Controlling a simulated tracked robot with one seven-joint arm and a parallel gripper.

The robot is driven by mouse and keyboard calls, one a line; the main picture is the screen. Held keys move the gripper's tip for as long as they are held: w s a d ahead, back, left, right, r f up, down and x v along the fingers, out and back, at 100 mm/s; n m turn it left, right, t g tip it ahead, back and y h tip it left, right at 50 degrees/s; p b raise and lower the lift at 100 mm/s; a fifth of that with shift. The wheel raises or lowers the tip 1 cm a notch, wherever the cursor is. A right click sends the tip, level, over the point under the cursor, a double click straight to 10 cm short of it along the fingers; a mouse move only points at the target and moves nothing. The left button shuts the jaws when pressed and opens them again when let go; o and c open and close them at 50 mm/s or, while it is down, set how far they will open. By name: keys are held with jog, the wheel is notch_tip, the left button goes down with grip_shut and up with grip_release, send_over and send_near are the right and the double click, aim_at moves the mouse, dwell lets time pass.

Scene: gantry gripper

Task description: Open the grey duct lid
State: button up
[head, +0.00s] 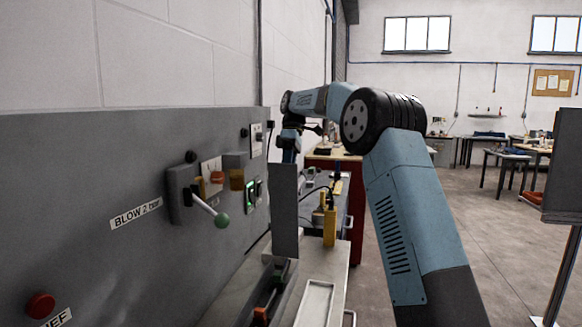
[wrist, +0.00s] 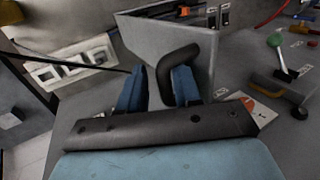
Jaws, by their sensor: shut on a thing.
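The grey duct lid (head: 285,212) shows in the head view as a tall flat plate standing out from the grey wall panel. In the wrist view, the lid (wrist: 193,42) is a grey face with a black curved handle (wrist: 183,54). My gripper (wrist: 160,78) has its blue fingers on either side of the handle's end and is shut on it. In the head view, my gripper (head: 290,155) is at the lid's upper end, and its fingertips and the handle are hard to make out.
The wall panel (head: 90,180) carries a green-knobbed lever (head: 222,219), also in the wrist view (wrist: 276,41), and a red button (head: 40,305). A yellow-handled tool (head: 330,225) stands on the bench right of the lid. Open floor (head: 480,225) lies further right.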

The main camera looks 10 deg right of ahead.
jog(key=shift+o, duration=1.3)
jog(key=shift+w+d+f, duration=0.15)
jog(key=shift+d+f, duration=0.05)
jog(key=shift+d, duration=0.1)
jog(key=shift+r, duration=0.1)
jog(key=shift+r, duration=0.15)
jog(key=shift+w, duration=0.1)
